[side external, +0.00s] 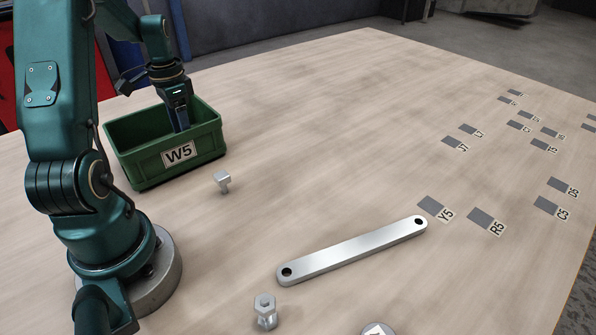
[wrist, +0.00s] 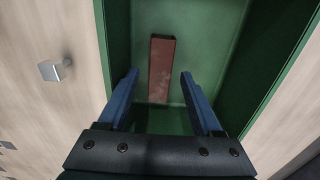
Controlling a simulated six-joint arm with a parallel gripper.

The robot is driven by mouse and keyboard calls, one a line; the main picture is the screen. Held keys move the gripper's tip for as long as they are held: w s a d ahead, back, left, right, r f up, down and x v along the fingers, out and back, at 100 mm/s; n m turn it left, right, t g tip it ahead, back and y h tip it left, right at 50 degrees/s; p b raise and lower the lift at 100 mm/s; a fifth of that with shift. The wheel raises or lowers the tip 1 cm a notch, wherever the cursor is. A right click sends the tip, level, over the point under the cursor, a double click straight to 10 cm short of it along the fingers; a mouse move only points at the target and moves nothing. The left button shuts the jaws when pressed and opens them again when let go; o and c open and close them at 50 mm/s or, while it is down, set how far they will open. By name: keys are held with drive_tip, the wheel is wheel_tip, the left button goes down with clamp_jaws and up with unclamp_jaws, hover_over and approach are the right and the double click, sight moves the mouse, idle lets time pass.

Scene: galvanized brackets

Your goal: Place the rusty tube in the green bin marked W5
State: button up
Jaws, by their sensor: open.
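The rusty tube (wrist: 161,68) lies on the floor of the green bin in the wrist view, reddish brown and square in section. The green bin marked W5 (side external: 178,152) stands on the table near my arm; it also shows in the wrist view (wrist: 118,45). My gripper (side external: 182,128) reaches down into the bin in the side view. In the wrist view my gripper (wrist: 158,82) is open, its blue fingers on either side of the tube's near part with gaps between. The tube is hidden behind the bin's wall in the side view.
A small metal bracket (side external: 222,181) stands just right of the bin. A long flat silver bar (side external: 352,252) with end holes lies on the table, with a bolt (side external: 265,309) in front of it. Several grey labelled patches lie at the right.

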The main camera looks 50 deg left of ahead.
wheel_tip(320, 180, up, 10)
drive_tip(key=w+d+r+t+y, duration=0.1)
drive_tip(key=d+r, duration=0.1)
drive_tip(key=d, duration=0.5)
drive_tip(key=w+d+r+t, duration=0.1)
drive_tip(key=w+d+r, duration=0.1)
drive_tip(key=d, duration=0.5)
drive_tip(key=s+d+f+t, duration=0.1)
drive_tip(key=s+d, duration=0.2)
drive_tip(key=d, duration=0.3)
drive_tip(key=s+d+f+t+h, duration=0.1)
drive_tip(key=s+d+t, duration=0.1)
drive_tip(key=d, duration=0.4)
drive_tip(key=shift+s+d+f+t, duration=0.25)
drive_tip(key=shift+s+d+t, duration=0.05)
drive_tip(key=shift+s, duration=0.55)
